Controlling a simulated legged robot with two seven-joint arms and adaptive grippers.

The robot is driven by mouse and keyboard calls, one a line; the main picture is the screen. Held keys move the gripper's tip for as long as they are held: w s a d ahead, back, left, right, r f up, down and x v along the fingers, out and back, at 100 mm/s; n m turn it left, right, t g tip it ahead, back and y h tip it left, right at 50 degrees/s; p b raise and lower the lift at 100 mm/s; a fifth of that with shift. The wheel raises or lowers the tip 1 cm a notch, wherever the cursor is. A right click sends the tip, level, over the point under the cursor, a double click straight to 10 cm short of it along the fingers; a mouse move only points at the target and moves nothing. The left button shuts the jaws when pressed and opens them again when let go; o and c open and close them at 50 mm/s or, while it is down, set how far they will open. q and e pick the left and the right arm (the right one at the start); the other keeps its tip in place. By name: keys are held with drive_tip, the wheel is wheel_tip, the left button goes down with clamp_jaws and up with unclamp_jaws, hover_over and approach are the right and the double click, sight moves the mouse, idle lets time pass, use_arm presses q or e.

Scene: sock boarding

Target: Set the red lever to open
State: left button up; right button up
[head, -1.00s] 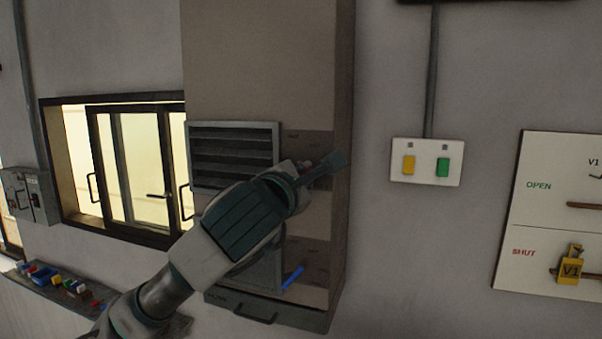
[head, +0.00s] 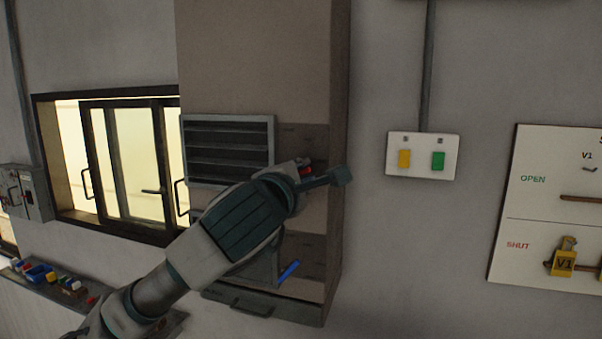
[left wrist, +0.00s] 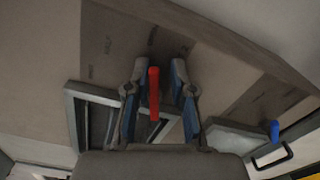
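The red lever (left wrist: 154,93) shows in the left wrist view between the two fingers of my left gripper (left wrist: 157,88), with a gap on each side. The gripper is open around it. In the head view my left gripper (head: 322,173) is at the front of the brown cabinet, right of the louvred vent. Only a small red part of the lever (head: 306,171) shows there; my gripper and arm hide the rest. I cannot tell the lever's setting from its label. My right gripper is in neither view.
A blue lever (head: 289,270) is below on the same brown cabinet (head: 262,60); it also shows in the left wrist view (left wrist: 274,131). A switch plate (head: 422,168) with yellow and green buttons and an OPEN/SHUT board (head: 535,205) are on the wall to the right.

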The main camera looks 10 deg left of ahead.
use_arm(q)
drive_tip(key=shift+r, duration=0.15)
drive_tip(key=shift+s, duration=0.35)
drive_tip(key=s, duration=0.3)
drive_tip(key=s+a, duration=0.1)
drive_tip(key=s, duration=0.3)
drive_tip(key=s+a, duration=0.1)
drive_tip(key=s, duration=0.2)
drive_tip(key=shift+s+a, duration=0.2)
drive_tip(key=shift+s, duration=0.2)
